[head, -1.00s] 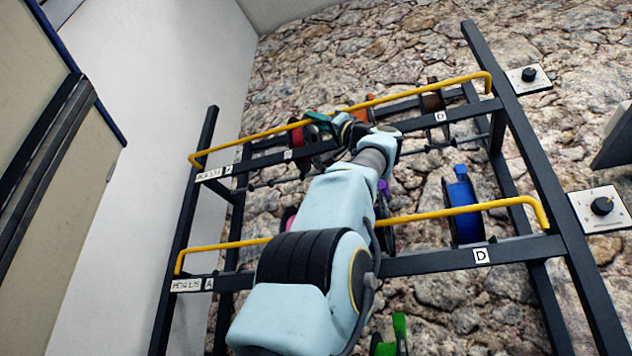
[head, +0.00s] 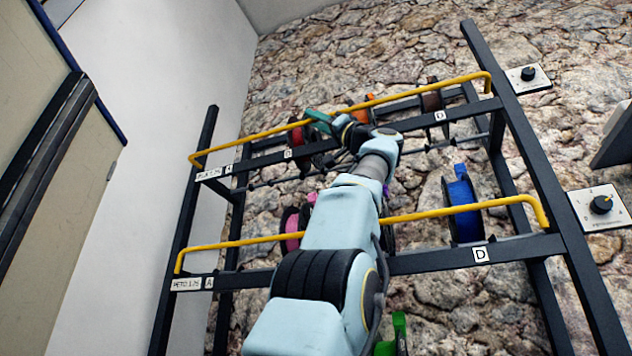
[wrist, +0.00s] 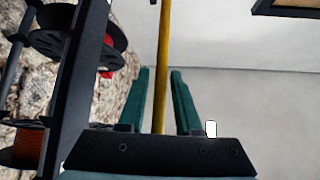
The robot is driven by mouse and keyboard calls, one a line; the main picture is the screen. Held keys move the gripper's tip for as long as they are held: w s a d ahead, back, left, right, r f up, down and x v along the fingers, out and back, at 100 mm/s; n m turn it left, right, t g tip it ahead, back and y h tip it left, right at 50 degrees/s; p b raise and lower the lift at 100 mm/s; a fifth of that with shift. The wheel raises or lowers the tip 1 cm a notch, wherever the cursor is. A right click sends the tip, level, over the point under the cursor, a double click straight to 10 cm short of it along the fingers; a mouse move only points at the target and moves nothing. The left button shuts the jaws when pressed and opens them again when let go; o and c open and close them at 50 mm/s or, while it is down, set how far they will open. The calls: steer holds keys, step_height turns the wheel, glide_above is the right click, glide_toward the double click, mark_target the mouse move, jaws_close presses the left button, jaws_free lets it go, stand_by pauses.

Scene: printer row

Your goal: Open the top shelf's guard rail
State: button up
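The top shelf's guard rail (head: 245,136) is a yellow bar, bent at both ends, running along the front of the upper shelf. My gripper (head: 312,114) has green fingers and is at the middle of this rail in the head view. In the wrist view the rail (wrist: 163,50) runs lengthwise between the two fingers of my gripper (wrist: 160,74). The fingers are open, with a gap showing on both sides of the rail. Whether a finger touches it I cannot tell.
The lower shelf has its own yellow rail (head: 460,210). Spools sit on the shelves, among them a red one (head: 297,136) and a blue one (head: 462,205). Dark rack posts (head: 545,180) stand at the sides. Two dial plates (head: 600,207) are on the right wall.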

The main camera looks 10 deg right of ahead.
steer(key=shift+o, duration=0.9)
steer(key=b+v, duration=0.6)
steer(key=v, duration=0.5)
steer(key=shift+a, duration=0.1)
